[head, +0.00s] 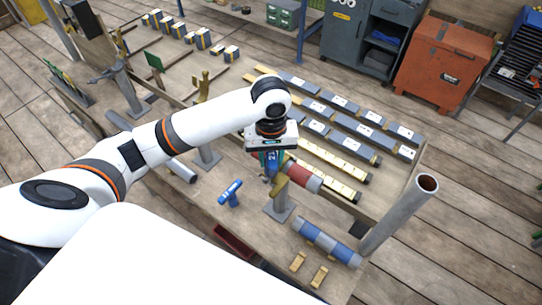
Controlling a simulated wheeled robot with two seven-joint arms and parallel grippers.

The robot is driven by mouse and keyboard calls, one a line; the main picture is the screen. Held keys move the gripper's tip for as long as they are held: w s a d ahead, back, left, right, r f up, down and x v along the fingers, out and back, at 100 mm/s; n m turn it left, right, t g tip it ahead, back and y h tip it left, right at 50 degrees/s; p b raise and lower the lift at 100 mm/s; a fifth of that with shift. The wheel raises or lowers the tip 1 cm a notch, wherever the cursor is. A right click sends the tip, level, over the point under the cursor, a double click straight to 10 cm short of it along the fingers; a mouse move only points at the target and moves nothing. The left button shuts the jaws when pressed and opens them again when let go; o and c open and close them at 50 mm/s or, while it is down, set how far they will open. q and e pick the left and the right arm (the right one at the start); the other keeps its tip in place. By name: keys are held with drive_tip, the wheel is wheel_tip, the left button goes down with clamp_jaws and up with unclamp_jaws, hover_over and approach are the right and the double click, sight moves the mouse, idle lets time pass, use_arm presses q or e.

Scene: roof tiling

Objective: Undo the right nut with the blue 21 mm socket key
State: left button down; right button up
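My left gripper (271,150) points down over the middle of the workbench, at the end of the white arm from the left. A blue key-like piece (272,166) with a white mark, partly readable as a 2, sits upright directly under it and appears held. The fingers are mostly hidden by the gripper's body. The lower end of the blue piece is close to a brass-topped post (280,189) on a grey foot; I cannot tell if they touch. I cannot make out any nut. My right gripper is not in view.
A red and grey cylinder (304,176) lies right of the post. A blue and grey cylinder (327,242) and two brass blocks (298,262) lie nearer. A tall grey pipe (398,215) leans at right. Rows of grey blocks (345,126) fill the bench's far side.

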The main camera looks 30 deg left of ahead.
use_arm(q)
drive_tip(key=shift+r, duration=2.9)
drive_tip(key=shift+r+m, duration=0.4)
drive_tip(key=shift+r, duration=0.1)
drive_tip(key=shift+f, duration=0.15)
